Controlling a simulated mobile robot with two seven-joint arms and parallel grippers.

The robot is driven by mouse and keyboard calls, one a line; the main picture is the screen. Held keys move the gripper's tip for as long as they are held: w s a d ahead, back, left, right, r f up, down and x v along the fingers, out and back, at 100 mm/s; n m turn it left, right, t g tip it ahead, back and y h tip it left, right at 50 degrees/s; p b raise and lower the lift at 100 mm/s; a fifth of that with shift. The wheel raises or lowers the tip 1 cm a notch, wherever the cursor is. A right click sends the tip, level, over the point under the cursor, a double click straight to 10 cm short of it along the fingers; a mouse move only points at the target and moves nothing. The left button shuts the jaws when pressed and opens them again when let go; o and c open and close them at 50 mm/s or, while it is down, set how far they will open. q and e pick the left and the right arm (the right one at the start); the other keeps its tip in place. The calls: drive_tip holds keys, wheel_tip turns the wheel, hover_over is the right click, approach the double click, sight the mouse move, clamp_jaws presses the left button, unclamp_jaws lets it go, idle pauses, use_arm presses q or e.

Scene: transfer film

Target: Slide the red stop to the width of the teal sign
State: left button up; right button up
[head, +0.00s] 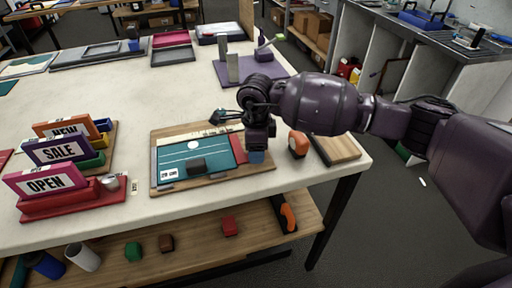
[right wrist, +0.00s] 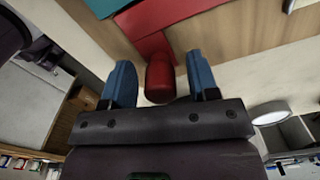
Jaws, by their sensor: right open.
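The teal sign (head: 180,153) lies flat on a wooden board on the table, with white lines and a circle on it. The red stop (head: 239,149) lies at the right end of the sign, partly behind my right gripper. In the right wrist view the stop is a red bar with a rounded red knob (right wrist: 160,78), and a corner of the teal sign (right wrist: 102,6) shows beside the bar. My right gripper (right wrist: 160,80) is open, its blue fingers on either side of the knob with gaps visible. In the head view this gripper (head: 256,156) points down. My left gripper is out of view.
A dark block (head: 196,166) sits on the sign. Sign holders, including a pink OPEN sign (head: 46,181), stand at the left. The table's middle is clear.

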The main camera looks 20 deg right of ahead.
wheel_tip(320, 180, up, 11)
drive_tip(key=shift+f, duration=0.15)
idle(0.6)
